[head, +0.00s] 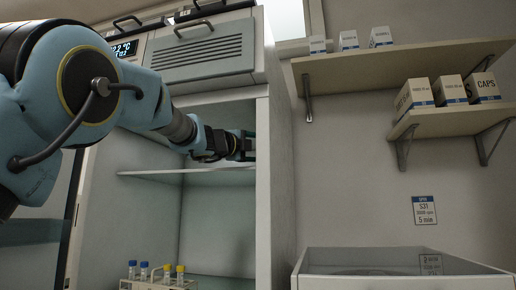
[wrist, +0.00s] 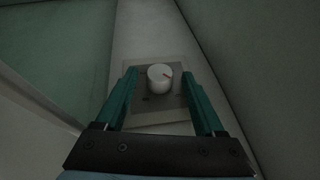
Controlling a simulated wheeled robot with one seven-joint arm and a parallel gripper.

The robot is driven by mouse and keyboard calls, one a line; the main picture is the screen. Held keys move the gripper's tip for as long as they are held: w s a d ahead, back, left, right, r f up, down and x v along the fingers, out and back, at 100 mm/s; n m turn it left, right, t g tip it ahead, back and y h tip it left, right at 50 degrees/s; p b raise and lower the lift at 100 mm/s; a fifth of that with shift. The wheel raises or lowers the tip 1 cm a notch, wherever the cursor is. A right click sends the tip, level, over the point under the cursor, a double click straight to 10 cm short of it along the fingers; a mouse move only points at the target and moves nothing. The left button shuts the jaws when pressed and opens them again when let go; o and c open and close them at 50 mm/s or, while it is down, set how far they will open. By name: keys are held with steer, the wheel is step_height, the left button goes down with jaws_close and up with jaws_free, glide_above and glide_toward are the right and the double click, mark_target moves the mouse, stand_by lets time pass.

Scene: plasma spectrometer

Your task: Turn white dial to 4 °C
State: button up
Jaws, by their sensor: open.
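The white dial (wrist: 159,78) is a short round knob on a pale square plate (wrist: 158,112) in the wrist view. A small red-orange mark shows on its upper right. The plate's markings are too small and dim to read. My gripper (wrist: 160,80) is open, with its teal fingers on the left and right of the dial and visible gaps on both sides. In the head view my gripper (head: 246,145) is inside the open cabinet, near its right inner wall, and the dial cannot be made out there.
The cabinet shelf (head: 150,174) lies just below my arm. A rack (head: 160,285) with blue- and yellow-capped tubes stands lower down. The cabinet's right side panel (head: 283,190) is close to my gripper. A display (head: 123,48) reading about 2 °C is partly hidden by my arm.

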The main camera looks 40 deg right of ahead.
jaws_close()
stand_by(0.4)
steer(key=shift+r+p, duration=0.1)
steer(key=shift+p, duration=0.25)
steer(key=shift+r+p, duration=0.2)
steer(key=shift+p, duration=0.4)
steer(key=y+p, duration=0.1)
steer(key=p, duration=0.3)
steer(key=shift+r+n, duration=0.2)
steer(key=shift+n, duration=0.1)
steer(key=y+p, duration=0.1)
steer(key=p, duration=0.5)
steer(key=n+y+p, duration=0.1)
steer(key=p, duration=0.5)
steer(key=shift+w+r+y, duration=0.1)
steer(key=shift+r+y, duration=0.15)
steer(key=shift+y, duration=0.05)
steer(key=p, duration=0.2)
steer(key=shift+f+g+y+p, duration=0.25)
steer(key=shift+g+y+p, duration=0.05)
steer(key=shift+f, duration=0.1)
